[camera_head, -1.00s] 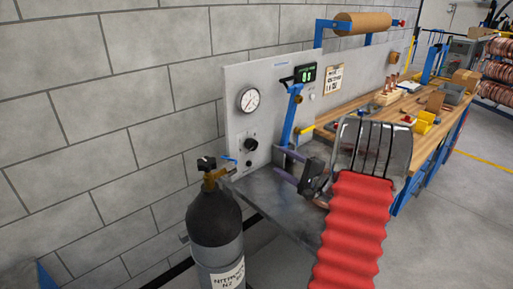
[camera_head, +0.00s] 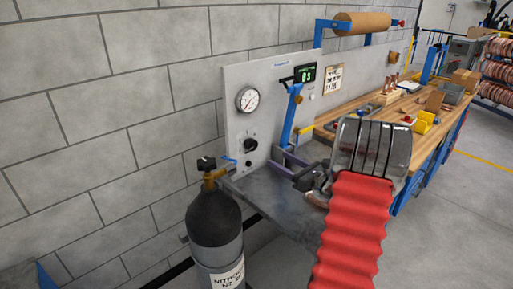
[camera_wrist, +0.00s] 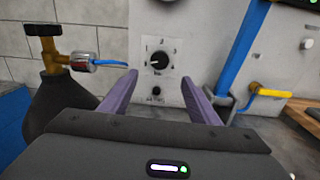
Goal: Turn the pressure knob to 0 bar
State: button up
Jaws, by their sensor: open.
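The black round pressure knob (camera_head: 250,144) sits on the lower left of the grey upright panel. In the wrist view the knob (camera_wrist: 158,60) has a white pointer mark and a pale scale plate behind it; the scale figures are too small to read. My gripper (camera_head: 283,160) has two purple fingers and is open and empty, in front of the panel and to the right of the knob in the head view. In the wrist view my gripper (camera_wrist: 158,77) has its fingers on either side of the knob's image, apart from it. A smaller black knob (camera_wrist: 156,90) is below.
A round gauge (camera_head: 248,99) and a green digital display (camera_head: 305,73) are above on the panel. A dark gas cylinder (camera_head: 214,220) with a brass valve (camera_wrist: 54,58) and blue hose is at left. A metal shelf (camera_head: 265,190) lies below.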

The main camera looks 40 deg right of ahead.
aim_at(254, 146)
jog(key=shift+m, duration=0.3)
jog(key=shift+w, duration=0.1)
jog(key=w, duration=0.9)
jog(key=w+a, duration=0.1)
jog(key=w, duration=0.3)
jog(key=shift+w, duration=0.3)
jog(key=shift+d, duration=0.1)
jog(key=c, duration=1.1)
